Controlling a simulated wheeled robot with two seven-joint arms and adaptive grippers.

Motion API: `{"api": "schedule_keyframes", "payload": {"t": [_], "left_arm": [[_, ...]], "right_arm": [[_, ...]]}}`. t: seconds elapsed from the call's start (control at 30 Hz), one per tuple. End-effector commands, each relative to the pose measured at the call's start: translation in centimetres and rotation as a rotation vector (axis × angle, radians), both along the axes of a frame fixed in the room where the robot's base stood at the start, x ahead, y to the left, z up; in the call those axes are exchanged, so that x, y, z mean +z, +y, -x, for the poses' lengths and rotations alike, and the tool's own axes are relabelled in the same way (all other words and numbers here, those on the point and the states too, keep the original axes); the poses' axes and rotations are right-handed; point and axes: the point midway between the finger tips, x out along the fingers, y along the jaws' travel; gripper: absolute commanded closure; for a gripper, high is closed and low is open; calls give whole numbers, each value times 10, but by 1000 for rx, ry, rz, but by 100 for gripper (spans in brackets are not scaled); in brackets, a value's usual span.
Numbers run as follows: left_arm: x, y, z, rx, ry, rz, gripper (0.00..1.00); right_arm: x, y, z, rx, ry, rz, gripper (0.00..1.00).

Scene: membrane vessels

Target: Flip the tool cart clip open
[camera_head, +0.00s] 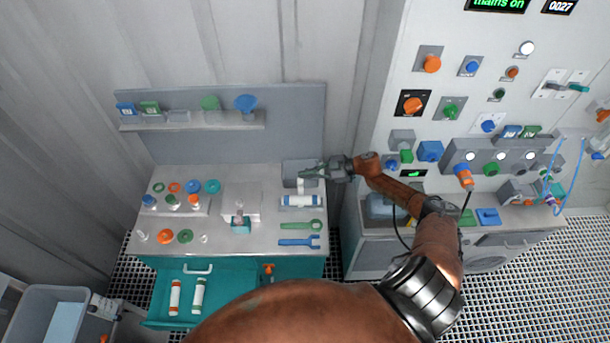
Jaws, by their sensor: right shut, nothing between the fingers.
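The tool cart has a pale top (262,236) and a teal front (240,283). My right gripper (306,173) is shut and empty over the back right of the cart top. Its fingers point left, in front of a grey block (290,166). Just below the fingertips is a small white upright piece (300,186), which may be the clip. I cannot tell whether it is open or touched by the fingers. A white cylinder with blue ends (301,201) lies directly in front of it. My left gripper is not in view.
A green wrench (300,225) and a blue wrench (299,242) lie at the cart's right. Rings and small bottles fill its left. An open teal drawer (185,322) holds two cylinders. A control panel (480,110) stands right. A grey bin (40,291) stands lower left.

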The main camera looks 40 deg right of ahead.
Motion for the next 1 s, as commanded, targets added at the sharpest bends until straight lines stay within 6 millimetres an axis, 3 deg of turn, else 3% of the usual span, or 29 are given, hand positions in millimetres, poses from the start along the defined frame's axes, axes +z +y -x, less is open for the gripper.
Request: {"api": "schedule_keyframes", "payload": {"t": [0.5,1.0], "left_arm": [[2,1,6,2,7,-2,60],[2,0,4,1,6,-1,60]], "right_arm": [[5,-6,5,1,0,1,100],[7,-78,71,-1,2,1,100]]}}
